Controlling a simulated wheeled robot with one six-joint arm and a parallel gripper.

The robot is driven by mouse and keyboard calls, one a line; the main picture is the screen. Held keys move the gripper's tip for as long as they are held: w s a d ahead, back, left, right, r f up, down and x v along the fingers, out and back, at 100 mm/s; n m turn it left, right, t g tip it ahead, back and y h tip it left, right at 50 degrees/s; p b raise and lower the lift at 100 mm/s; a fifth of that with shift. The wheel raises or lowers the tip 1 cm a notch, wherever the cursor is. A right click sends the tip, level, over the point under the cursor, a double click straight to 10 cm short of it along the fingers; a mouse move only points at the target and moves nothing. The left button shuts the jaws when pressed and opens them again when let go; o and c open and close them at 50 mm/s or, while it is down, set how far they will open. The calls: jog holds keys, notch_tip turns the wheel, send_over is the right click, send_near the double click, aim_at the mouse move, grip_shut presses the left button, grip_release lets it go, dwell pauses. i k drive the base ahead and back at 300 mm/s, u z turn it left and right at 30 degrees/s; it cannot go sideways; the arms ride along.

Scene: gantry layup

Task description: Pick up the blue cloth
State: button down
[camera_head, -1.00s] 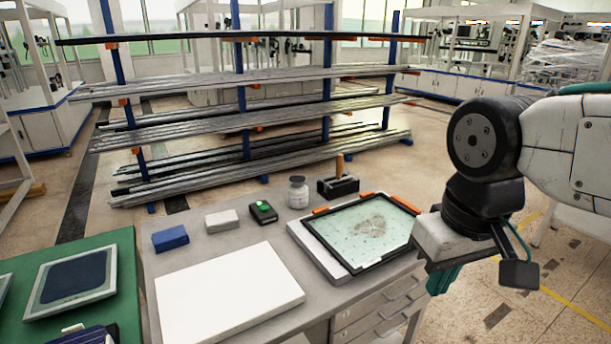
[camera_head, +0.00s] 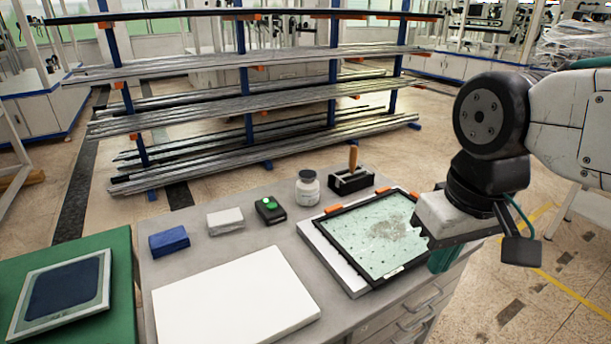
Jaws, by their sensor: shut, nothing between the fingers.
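The blue cloth (camera_head: 169,240) is a small folded block lying flat at the left back of the grey workbench. My gripper (camera_head: 443,259) hangs at the right, beside the framed panel and over the bench's right edge.
A green table (camera_head: 118,305) adjoins left.

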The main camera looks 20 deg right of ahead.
aim_at(162, 243)
jog(key=z, duration=2.5)
jog(key=k, duration=0.65)
jog(key=u, duration=3.1)
jog(key=i, duration=0.5)
jog(key=z, duration=0.1)
